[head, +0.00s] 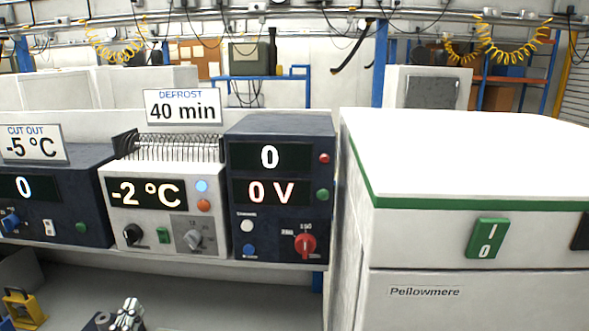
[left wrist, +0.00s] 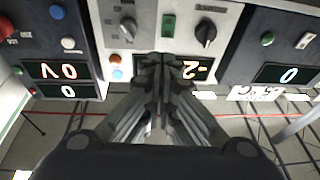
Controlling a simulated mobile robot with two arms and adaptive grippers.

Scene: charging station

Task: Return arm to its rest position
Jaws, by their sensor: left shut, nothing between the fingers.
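The rest of my left arm is out of the head view. My right gripper is in neither view.
A dark unit reading "0 V" (head: 280,150) and a dark unit reading "0" (head: 60,170) flank the white unit (head: 150,240) on a shelf. A large white cabinet (head: 440,240) stands at right. A yellow object (head: 22,305) is at lower left.

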